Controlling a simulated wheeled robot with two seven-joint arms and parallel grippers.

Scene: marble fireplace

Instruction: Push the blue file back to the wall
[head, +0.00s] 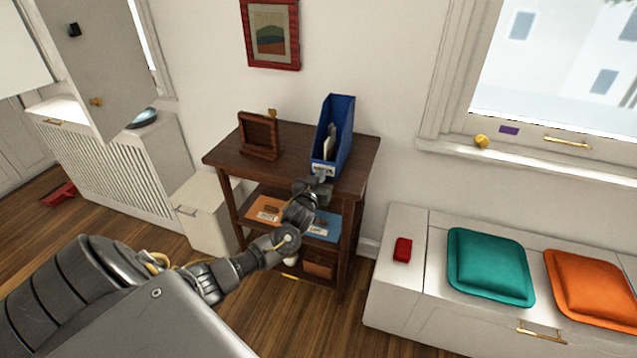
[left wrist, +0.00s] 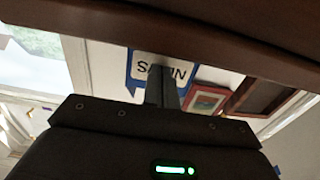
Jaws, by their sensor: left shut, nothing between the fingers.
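The blue file (head: 342,135) stands upright on the dark wooden shelf unit's top (head: 218,158), with papers inside and a white label on its front. My left gripper (head: 320,180) is shut and empty, right at the file's low front face by the label. In the left wrist view the shut fingers (left wrist: 161,92) overlap the file's label (left wrist: 165,68); I cannot tell whether they touch it. The wall (head: 375,60) is behind the file; the gap between them is hard to judge. My right gripper is not in view.
A wooden frame (head: 259,136) stands left of the file on the same top. Orange (head: 265,208) and blue (head: 326,228) folders lie on the shelf below, near my left arm. A white bench with a teal cushion (head: 489,266) is to the right.

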